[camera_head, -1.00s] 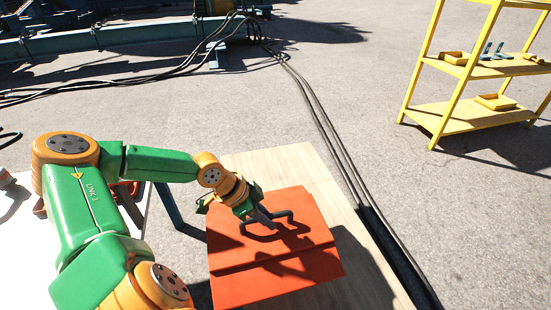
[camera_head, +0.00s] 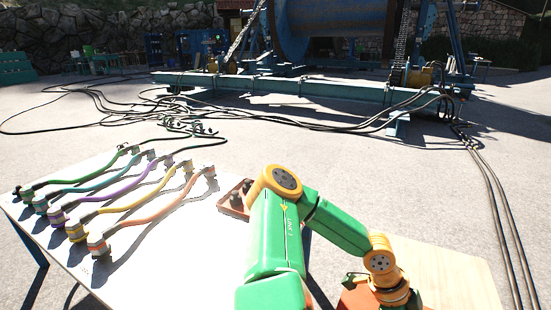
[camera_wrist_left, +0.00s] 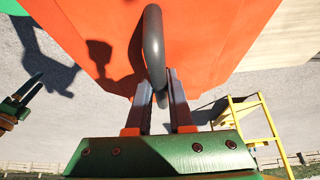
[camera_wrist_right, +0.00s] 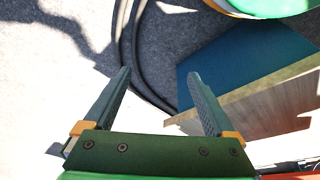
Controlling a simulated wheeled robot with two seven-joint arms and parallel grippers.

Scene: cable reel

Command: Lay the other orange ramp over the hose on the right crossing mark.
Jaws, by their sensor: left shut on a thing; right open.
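The orange ramp (camera_head: 358,297) shows only as a sliver at the bottom of the head view, by the pale wooden table top. In the left wrist view the ramp (camera_wrist_left: 215,40) fills the upper middle, with its dark loop handle (camera_wrist_left: 153,50). My left gripper (camera_wrist_left: 158,80) is shut on that handle; whether the ramp is lifted clear of the table I cannot tell. My right gripper (camera_wrist_right: 158,75) is open and empty. Thin dark hoses (camera_head: 492,185) run down the right side of the head view. No crossing mark shows.
The wooden table top (camera_head: 455,275) is at lower right. A white table (camera_head: 150,235) holds several coloured hose pieces (camera_head: 140,195) and a reddish tray (camera_head: 236,200). The blue reel frame (camera_head: 290,88) and tangled cables lie behind. The yellow shelf (camera_wrist_left: 250,130) shows in the left wrist view.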

